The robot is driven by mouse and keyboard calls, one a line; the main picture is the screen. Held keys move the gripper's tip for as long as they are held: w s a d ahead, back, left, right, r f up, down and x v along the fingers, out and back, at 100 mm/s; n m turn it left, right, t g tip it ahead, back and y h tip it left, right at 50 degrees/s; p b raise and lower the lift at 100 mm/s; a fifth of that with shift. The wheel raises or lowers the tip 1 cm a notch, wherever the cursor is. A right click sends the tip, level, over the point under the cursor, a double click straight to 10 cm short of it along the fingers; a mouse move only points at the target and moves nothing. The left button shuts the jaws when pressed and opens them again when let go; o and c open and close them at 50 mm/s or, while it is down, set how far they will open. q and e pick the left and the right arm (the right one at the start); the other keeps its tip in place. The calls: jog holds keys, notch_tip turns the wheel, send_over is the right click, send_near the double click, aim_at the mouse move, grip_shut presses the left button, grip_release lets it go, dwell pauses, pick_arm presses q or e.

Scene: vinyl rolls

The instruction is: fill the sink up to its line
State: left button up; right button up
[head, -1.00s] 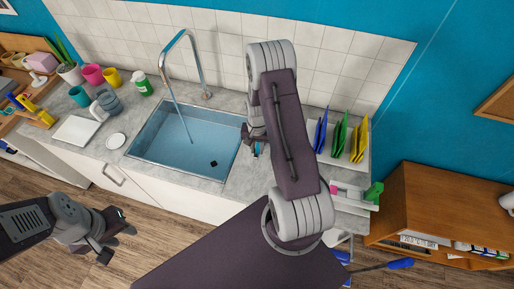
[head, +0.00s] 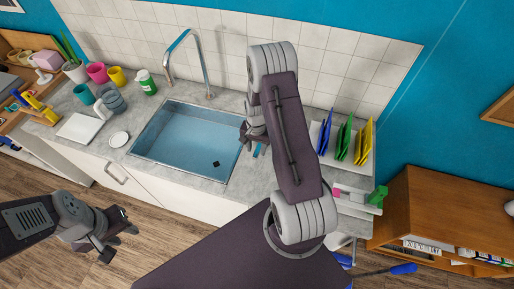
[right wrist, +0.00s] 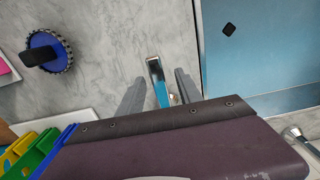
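The sink (head: 170,103) is set into the grey counter, with pale blue water (head: 185,135) in it; I cannot make out a fill line. It also shows at the right of the right wrist view (right wrist: 262,60). The chrome tap (head: 205,72) arches over the back, with no stream falling. My right gripper (head: 258,142) is low at the sink's right side. In the right wrist view its fingers (right wrist: 158,88) stand apart on both sides of a chrome and blue lever (right wrist: 157,80), with gaps. My left gripper (head: 125,228) hangs before the cabinet; its finger opening is unclear.
Several mugs (head: 97,73), a green-and-white bottle (head: 147,82), a small white dish (head: 118,139) and a white board (head: 80,128) stand left of the sink. A dark square (head: 216,164) shows in the sink.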

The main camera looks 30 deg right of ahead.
aim_at(256, 150)
jog(key=shift+r, duration=0.25)
notch_tip(256, 150, up, 8)
jog(key=b, duration=0.2)
jog(key=shift+r, duration=0.25)
jog(key=a+n+t+b, duration=0.1)
jog(key=a+n+b, duration=0.2)
jog(key=a+b, duration=0.35)
jog(key=s+a+f+n, duration=0.1)
jog(key=s+a+n, duration=0.5)
jog(key=s, duration=0.5)
jog(key=shift+a+n, duration=0.4)
jog(key=shift+n, duration=0.2)
